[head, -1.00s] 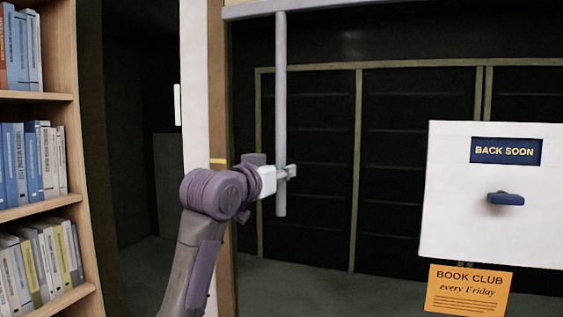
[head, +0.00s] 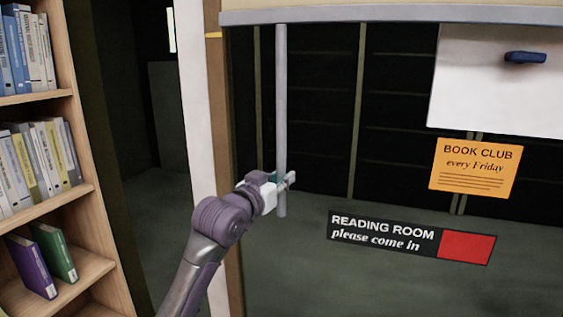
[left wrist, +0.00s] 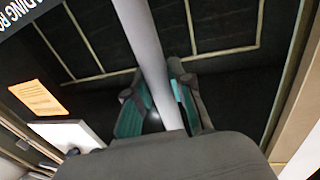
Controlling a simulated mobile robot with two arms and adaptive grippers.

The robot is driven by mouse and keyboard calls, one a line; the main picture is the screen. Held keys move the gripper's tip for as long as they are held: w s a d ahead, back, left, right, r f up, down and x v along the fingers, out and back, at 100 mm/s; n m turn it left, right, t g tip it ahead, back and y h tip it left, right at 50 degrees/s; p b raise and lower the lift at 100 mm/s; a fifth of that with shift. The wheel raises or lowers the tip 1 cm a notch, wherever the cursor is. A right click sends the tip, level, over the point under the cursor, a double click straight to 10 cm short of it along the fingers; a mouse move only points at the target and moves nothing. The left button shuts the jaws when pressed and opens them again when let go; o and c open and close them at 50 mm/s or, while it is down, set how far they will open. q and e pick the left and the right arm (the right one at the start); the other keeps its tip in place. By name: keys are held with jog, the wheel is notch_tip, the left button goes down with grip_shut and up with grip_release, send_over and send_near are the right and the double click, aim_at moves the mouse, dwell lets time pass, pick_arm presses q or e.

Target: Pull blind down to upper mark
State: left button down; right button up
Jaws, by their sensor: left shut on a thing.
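The blind (head: 400,3) shows as a cream strip along the top of the head view. Its grey bottom bar (head: 400,14) spans the window. A grey pull rod (head: 281,90) hangs from the bar. A small yellow mark (head: 213,35) sits on the window's left post, slightly below the bar's left end. My left gripper (head: 284,182) is shut on the rod near its lower end. In the left wrist view, the teal-padded fingers (left wrist: 155,92) flank the rod (left wrist: 145,40). No other mark shows. My right gripper is not in view.
A bookcase (head: 90,150) stands at the left. A white panel with a blue handle (head: 525,57), an orange book club notice (head: 475,168) and a reading room sign (head: 385,232) are on the window at right. The glass around the rod is otherwise clear.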

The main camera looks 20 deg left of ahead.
pick_arm(q)
jog(key=shift+f+b, duration=0.3)
jog(key=shift+f, duration=0.9)
jog(key=c, duration=1)
grip_release()
jog(key=shift+r, duration=0.1)
jog(key=v, duration=1.2)
